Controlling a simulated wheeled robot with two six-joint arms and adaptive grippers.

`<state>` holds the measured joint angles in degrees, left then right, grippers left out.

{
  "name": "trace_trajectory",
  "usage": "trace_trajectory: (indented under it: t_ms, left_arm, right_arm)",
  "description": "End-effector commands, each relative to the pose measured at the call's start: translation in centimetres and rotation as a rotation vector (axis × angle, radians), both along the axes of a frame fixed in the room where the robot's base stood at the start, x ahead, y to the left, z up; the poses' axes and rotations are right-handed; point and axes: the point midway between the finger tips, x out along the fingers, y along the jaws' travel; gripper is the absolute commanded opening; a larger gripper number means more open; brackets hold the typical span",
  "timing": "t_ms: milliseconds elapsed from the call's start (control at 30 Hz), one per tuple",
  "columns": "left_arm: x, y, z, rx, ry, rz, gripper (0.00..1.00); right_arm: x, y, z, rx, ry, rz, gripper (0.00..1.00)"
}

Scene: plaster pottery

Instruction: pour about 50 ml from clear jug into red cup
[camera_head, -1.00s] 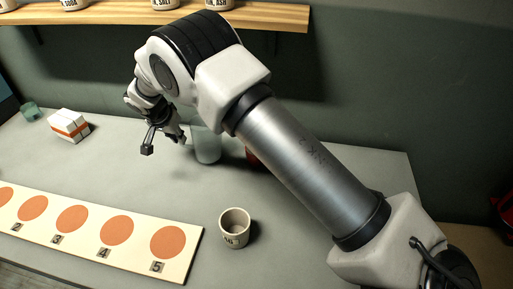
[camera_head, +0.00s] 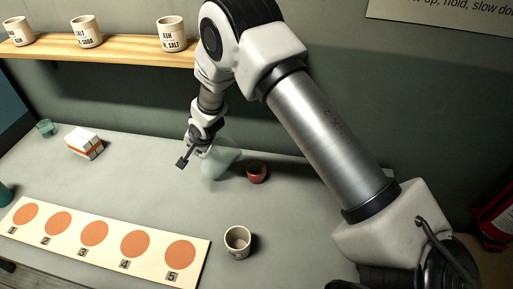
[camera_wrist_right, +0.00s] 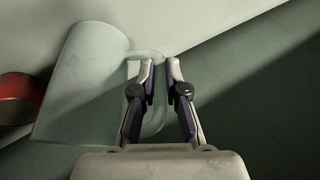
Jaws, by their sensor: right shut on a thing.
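The clear jug (camera_head: 222,161) is pale and see-through, tilted toward the red cup (camera_head: 257,173), which stands just to its right on the table. My right gripper (camera_head: 192,150) is at the jug's left side in the head view. In the right wrist view, the fingers of my right gripper (camera_wrist_right: 161,68) are closed around the handle of the clear jug (camera_wrist_right: 88,80). The red cup (camera_wrist_right: 20,98) shows there at the left edge, partly behind the jug. I cannot make out any liquid or stream. My left gripper is not in view.
A beige cup (camera_head: 237,241) stands at the front, right of a board (camera_head: 62,242) with numbered orange circles. A white box with an orange band (camera_head: 85,142) and a green glass (camera_head: 45,127) stand at the back left. A shelf (camera_head: 110,60) with labelled cups hangs above.

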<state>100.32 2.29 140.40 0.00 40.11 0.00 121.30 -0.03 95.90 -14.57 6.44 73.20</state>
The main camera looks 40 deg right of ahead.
Motion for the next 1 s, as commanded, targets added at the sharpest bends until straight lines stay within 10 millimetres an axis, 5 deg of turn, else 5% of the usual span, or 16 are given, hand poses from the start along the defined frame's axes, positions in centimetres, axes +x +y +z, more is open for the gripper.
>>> trace_trajectory:
  t_ms: [67,200,1000]
  left_arm:
    - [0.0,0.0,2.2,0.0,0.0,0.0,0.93]
    - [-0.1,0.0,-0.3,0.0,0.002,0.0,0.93]
    - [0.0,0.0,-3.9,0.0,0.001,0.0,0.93]
  right_arm:
    - [-1.0,-1.0,1.1,0.063,-0.045,-0.006,0.0]
    - [-1.5,-1.8,0.1,0.143,-0.128,-0.003,0.0]
    - [-3.8,-4.3,4.4,0.461,-0.418,-0.004,0.0]
